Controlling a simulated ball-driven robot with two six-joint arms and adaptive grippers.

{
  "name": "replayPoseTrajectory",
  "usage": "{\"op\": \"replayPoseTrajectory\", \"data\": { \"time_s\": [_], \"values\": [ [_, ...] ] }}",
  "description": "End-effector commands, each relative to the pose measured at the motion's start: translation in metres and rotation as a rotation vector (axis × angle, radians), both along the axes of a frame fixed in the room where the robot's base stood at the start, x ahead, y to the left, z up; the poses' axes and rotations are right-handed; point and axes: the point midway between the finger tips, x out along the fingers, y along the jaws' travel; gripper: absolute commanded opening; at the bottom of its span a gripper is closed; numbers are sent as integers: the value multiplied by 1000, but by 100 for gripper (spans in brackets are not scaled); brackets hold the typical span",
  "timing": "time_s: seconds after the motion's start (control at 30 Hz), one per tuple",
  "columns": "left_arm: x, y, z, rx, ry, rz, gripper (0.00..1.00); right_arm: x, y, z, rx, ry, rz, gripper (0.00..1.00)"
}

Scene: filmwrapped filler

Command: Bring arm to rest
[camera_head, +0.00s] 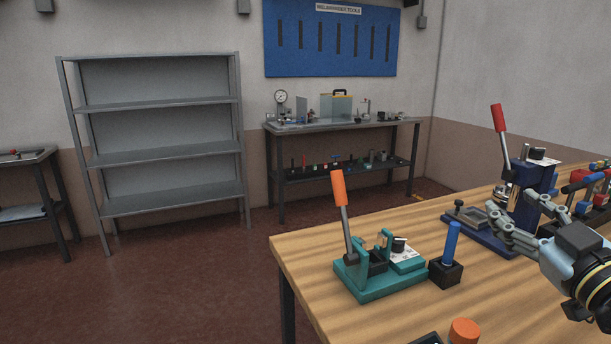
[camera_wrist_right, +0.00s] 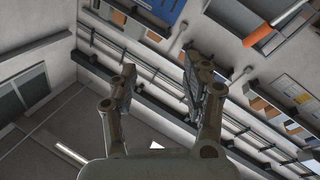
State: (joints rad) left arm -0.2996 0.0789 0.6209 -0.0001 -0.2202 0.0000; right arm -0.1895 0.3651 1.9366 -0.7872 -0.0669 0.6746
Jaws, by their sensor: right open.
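My right gripper (camera_head: 500,222) comes in from the right edge of the head view, above the wooden table. Its fingers are spread and nothing shows between them. The right wrist view also shows this gripper (camera_wrist_right: 157,85) with its two fingers apart and empty, against a tilted view of wall, shelves and ceiling. My left gripper is not in the head view.
The wooden table (camera_head: 330,250) bears a teal device (camera_head: 385,283) with an orange lever, a blue-handled tool in a black block (camera_head: 446,270), a dark blue press (camera_head: 525,190) with a red lever, and an orange knob (camera_head: 464,331). Grey shelves (camera_head: 165,155) stand empty behind open floor.

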Motion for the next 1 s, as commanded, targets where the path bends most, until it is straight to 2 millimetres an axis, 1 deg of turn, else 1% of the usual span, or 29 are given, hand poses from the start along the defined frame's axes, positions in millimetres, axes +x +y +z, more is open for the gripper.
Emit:
{"op": "replayPoseTrajectory", "data": {
  "time_s": [0.03,0.07,0.1,0.17,0.2,0.27,0.3,0.37,0.4,0.5,0.6,0.77,0.8,0.9,0.97,1.0],
  "values": [
    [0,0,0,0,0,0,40,-14,-10,-11,53,62,-100,49],
    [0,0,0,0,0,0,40,-23,-17,-19,80,113,-163,49],
    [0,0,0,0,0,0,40,-37,-24,-33,116,193,-240,49],
    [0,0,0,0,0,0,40,-61,-30,-57,162,329,-335,49],
    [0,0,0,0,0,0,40,-79,-31,-72,187,423,-380,49],
    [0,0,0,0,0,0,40,-106,-27,-93,214,561,-425,49],
    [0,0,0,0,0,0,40,-122,-23,-105,227,646,-442,49],
    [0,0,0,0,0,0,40,-146,-15,-119,242,761,-454,49],
    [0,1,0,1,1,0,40,-161,-10,-127,249,834,-456,49],
    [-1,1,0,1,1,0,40,-197,6,-141,258,995,-443,49],
    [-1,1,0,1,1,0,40,-229,22,-150,262,1136,-414,49],
    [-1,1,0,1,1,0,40,-278,48,-155,257,1337,-343,49],
    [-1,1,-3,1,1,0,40,-284,51,-163,253,1370,-330,49],
    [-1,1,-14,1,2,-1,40,-275,46,-204,253,1375,-342,49],
    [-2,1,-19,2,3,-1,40,-272,45,-226,253,1380,-346,49],
    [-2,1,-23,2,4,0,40,-270,44,-241,254,1385,-348,49]
  ]
}}
